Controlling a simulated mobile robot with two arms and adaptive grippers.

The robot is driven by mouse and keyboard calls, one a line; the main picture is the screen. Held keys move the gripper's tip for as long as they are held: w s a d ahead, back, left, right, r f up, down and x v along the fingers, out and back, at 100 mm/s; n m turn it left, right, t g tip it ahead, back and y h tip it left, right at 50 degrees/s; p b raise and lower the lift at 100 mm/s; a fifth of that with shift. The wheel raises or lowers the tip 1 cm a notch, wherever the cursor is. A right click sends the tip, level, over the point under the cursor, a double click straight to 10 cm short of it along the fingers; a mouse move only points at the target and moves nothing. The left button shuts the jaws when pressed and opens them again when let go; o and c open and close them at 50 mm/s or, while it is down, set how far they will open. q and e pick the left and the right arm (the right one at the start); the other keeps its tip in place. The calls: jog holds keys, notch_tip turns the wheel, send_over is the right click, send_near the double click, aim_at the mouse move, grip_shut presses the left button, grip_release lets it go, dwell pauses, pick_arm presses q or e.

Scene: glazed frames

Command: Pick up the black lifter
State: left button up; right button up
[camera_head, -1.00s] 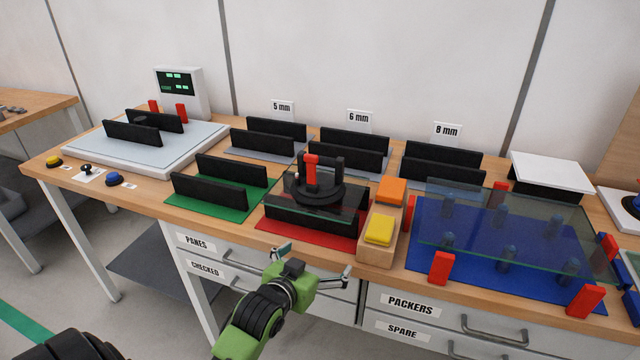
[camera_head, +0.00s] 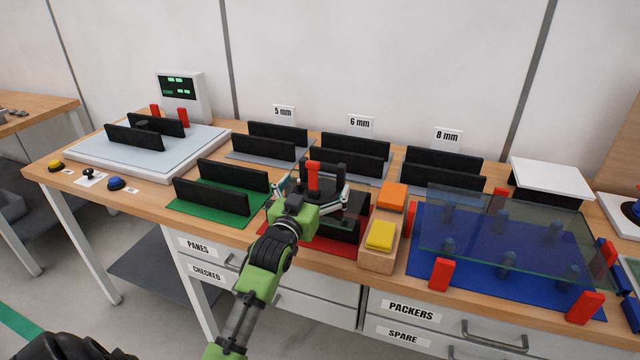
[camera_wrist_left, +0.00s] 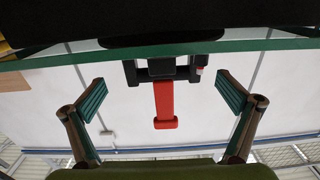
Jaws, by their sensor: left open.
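The black lifter (camera_head: 338,183) has a dark round base, a black handle and a red lever. It sits on a glass pane over the black rack on the red mat (camera_head: 352,247). In the left wrist view its handle (camera_wrist_left: 182,72) and red lever lie between my fingers. My left gripper (camera_head: 311,188) is open in front of the lifter. In the left wrist view the gripper (camera_wrist_left: 163,101) has one finger on each side of the lever, with gaps on both sides. My arm hides part of the rack and mat. My right gripper is not in view.
A wooden block with an orange pad (camera_head: 392,196) and a yellow pad (camera_head: 380,236) stands just right of the rack. A large glass pane (camera_head: 500,232) lies above the blue mat (camera_head: 430,270). Black racks on the green mat (camera_head: 183,205) stand to the left.

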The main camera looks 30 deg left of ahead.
aim_at(321, 185)
pick_arm(q)
jog(key=shift+p+x, duration=0.7)
jog(key=shift+x, duration=1.9)
jog(key=shift+a+f, duration=0.15)
jog(key=shift+f, duration=0.05)
jog(key=c, duration=1.6)
jog(key=shift+r, duration=0.35)
jog(key=c, duration=0.4)
jog(key=shift+a+f, duration=0.1)
